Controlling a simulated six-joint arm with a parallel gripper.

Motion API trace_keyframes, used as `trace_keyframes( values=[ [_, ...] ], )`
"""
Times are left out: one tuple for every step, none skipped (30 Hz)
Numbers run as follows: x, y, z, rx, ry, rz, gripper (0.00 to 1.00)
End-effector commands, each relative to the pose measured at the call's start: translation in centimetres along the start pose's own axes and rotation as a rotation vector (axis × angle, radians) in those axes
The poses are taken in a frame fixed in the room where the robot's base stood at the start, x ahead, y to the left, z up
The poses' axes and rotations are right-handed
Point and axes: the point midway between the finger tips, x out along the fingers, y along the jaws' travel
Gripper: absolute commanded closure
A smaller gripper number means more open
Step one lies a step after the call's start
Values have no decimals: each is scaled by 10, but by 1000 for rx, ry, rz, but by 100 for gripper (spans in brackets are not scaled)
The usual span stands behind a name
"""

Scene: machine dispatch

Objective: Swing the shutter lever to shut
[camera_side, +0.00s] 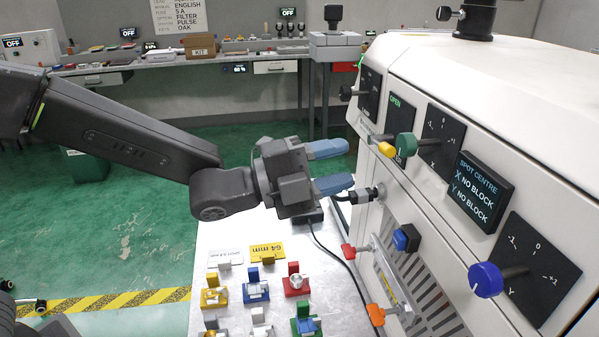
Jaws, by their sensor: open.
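The machine's white front panel (425,200) fills the right side. A dark plate (398,115) on it shows the green word OPEN. A short lever with a yellow end (386,149) sticks out just below this plate; I take it to be the shutter lever, though its labels are too small to read. My gripper (340,166) has blue fingers, spread apart with nothing between them. It is left of the yellow lever end, with a gap that looks small; the depth is hard to judge. The lever's base is partly hidden.
A green knob (404,146) sits right beside the lever. A blue knob (488,279), red handle (348,251) and orange handle (376,314) stick out lower. Small coloured holders stand on the metal table (215,238).

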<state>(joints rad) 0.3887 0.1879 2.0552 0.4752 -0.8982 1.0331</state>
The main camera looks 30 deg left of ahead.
Motion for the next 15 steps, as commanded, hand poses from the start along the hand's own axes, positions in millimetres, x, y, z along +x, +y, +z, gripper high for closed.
trace_keyframes(
  values=[
    [-12,-1,0,1,-1,-1,57],
    [-18,0,0,1,-1,0,57],
    [-25,0,0,0,-2,0,57],
    [-30,0,0,0,-2,0,57],
    [-35,0,0,0,-1,0,57],
    [-40,0,0,0,-1,-1,57],
    [-44,0,0,0,-1,0,57],
    [-47,0,0,1,-1,1,57],
    [-50,0,0,1,0,1,57],
    [-52,0,0,1,0,0,57],
    [-54,0,0,1,0,0,57],
    [-55,0,0,0,1,0,57],
    [-56,0,0,0,1,0,57],
    [-57,0,0,0,1,1,57],
    [-57,0,0,0,1,1,57]
  ],
)
